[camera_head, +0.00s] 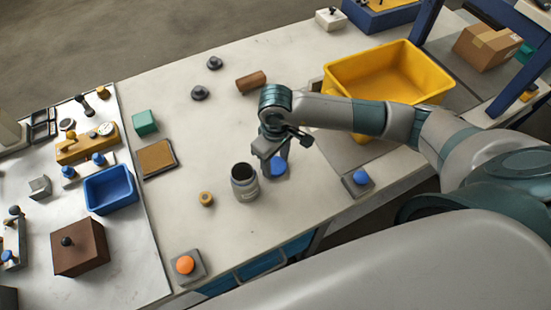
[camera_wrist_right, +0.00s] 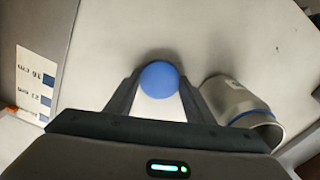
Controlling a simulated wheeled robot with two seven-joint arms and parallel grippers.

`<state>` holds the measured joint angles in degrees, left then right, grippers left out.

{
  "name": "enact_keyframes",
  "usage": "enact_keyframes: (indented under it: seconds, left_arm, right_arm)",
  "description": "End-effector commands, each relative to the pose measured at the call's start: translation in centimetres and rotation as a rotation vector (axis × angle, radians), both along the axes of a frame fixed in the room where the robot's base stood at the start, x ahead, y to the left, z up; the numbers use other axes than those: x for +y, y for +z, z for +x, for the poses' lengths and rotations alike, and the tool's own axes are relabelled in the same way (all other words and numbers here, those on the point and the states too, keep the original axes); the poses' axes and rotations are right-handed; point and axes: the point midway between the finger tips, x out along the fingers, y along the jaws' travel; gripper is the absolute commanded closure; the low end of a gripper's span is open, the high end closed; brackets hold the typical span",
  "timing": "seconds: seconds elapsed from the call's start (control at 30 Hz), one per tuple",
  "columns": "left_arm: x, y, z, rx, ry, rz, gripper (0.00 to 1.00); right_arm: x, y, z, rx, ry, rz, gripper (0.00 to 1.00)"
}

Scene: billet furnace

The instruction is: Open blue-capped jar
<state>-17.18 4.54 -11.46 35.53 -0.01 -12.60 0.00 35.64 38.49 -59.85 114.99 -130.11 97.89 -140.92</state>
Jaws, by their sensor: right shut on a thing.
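A grey jar (camera_head: 244,184) stands upright on the bench with a dark round top and no blue cap on it. In the right wrist view the same jar (camera_wrist_right: 236,100) is to the right of the fingers, with a dark mouth and a bluish band near it. My right gripper (camera_head: 277,160) is just right of the jar, pointing down. It is shut on a round blue cap (camera_wrist_right: 159,78), which also shows in the head view (camera_head: 279,168). Whether the cap touches the bench is hard to tell. My left gripper is out of view.
A yellow bin (camera_head: 398,62) stands at the back right. A blue button (camera_head: 360,178) is to the right, an orange button (camera_head: 185,265) at the front. A small round tan piece (camera_head: 206,199) lies left of the jar. The bench behind the jar is mostly clear.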

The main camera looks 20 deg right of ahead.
Motion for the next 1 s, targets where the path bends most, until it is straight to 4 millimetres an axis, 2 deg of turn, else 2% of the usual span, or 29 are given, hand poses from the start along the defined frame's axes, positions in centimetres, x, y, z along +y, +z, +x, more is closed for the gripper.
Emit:
enact_keyframes:
  seconds: [0.37, 0.4, 0.47, 1.0]
  left_arm:
    - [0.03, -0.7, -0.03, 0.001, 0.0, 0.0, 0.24]
    - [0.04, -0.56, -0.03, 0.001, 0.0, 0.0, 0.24]
    - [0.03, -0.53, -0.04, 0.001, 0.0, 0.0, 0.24]
    - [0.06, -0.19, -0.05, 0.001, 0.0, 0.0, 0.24]
  right_arm:
    - [-0.01, -0.41, 0.05, -0.001, 0.0, -0.001, 0.78]
    - [-0.01, -0.28, 0.05, -0.001, -0.001, -0.001, 0.44]
    - [-0.01, -0.26, 0.04, -0.001, -0.001, 0.0, 0.33]
    - [0.02, 0.21, 0.07, -0.002, 0.0, 0.001, 0.33]
